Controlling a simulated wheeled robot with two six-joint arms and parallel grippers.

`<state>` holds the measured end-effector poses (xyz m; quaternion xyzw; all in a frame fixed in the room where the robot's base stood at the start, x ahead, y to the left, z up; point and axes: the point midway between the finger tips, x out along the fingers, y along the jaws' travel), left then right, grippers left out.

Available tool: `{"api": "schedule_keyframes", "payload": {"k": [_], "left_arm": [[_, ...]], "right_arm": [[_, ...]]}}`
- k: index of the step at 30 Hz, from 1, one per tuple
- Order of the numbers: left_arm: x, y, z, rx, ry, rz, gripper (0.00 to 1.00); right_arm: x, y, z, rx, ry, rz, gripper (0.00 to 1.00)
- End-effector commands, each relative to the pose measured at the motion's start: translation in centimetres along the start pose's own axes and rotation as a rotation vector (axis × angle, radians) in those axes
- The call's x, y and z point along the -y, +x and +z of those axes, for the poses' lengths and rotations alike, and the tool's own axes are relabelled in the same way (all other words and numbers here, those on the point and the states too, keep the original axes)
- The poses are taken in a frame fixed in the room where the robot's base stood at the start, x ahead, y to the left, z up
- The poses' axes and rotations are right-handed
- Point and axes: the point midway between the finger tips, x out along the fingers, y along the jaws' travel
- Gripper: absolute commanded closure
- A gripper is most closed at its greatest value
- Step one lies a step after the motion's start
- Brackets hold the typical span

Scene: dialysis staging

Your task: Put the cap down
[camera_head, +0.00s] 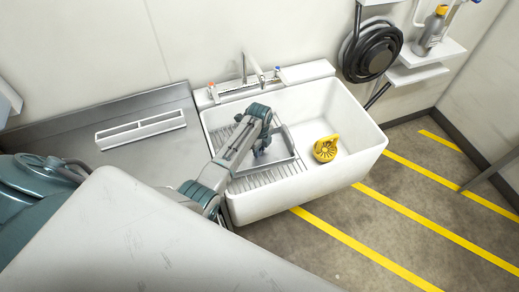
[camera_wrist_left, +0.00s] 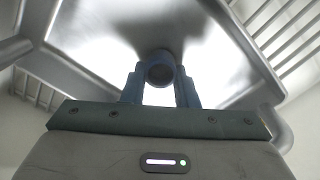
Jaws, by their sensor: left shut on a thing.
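My left gripper (camera_head: 261,150) is over the sink, pointing down at a grey metal tray (camera_head: 285,163). In the left wrist view the blue fingers (camera_wrist_left: 160,90) are shut on a small dark round cap (camera_wrist_left: 160,68), held between their tips. The shiny metal tray (camera_wrist_left: 100,30) lies beyond it. I cannot tell whether the cap touches the tray. The cap is too small and covered to make out in the head view. My right gripper is not in view.
The white sink (camera_head: 353,118) has a ribbed rack (camera_head: 270,178) on its left side and a yellow round part (camera_head: 325,149) on its right. A faucet (camera_head: 254,68) stands behind. A steel counter (camera_head: 150,160) with a white slotted holder (camera_head: 140,130) is at left.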

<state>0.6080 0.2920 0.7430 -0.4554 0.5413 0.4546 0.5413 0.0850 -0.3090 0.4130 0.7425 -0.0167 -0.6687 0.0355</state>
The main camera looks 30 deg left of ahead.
Motion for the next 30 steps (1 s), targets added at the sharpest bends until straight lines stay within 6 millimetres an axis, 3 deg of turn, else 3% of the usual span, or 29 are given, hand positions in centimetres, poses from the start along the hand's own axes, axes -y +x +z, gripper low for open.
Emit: {"api": "schedule_keyframes", "payload": {"k": [3, 4, 7, 15, 20, 30], "left_arm": [[0.0, 0.4, 0.0, 0.0, 0.0, 0.001, 0.98], [0.0, 0.4, 0.0, 0.0, 0.0, 0.0, 0.7], [0.0, 0.3, 0.0, 0.0, 0.0, 0.0, 0.52], [0.0, 0.2, 0.0, 0.0, 0.0, 0.0, 0.52], [0.1, -0.9, 0.0, 0.001, 0.0, -0.002, 0.52], [0.1, -7.8, 0.1, 0.002, 0.001, -0.004, 0.52]], "right_arm": [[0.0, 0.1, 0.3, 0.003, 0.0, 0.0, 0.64], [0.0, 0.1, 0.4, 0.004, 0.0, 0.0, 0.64], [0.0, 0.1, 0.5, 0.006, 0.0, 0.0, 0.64], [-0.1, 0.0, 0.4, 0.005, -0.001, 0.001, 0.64], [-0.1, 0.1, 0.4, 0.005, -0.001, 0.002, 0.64], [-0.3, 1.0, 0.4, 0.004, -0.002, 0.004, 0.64]]}}
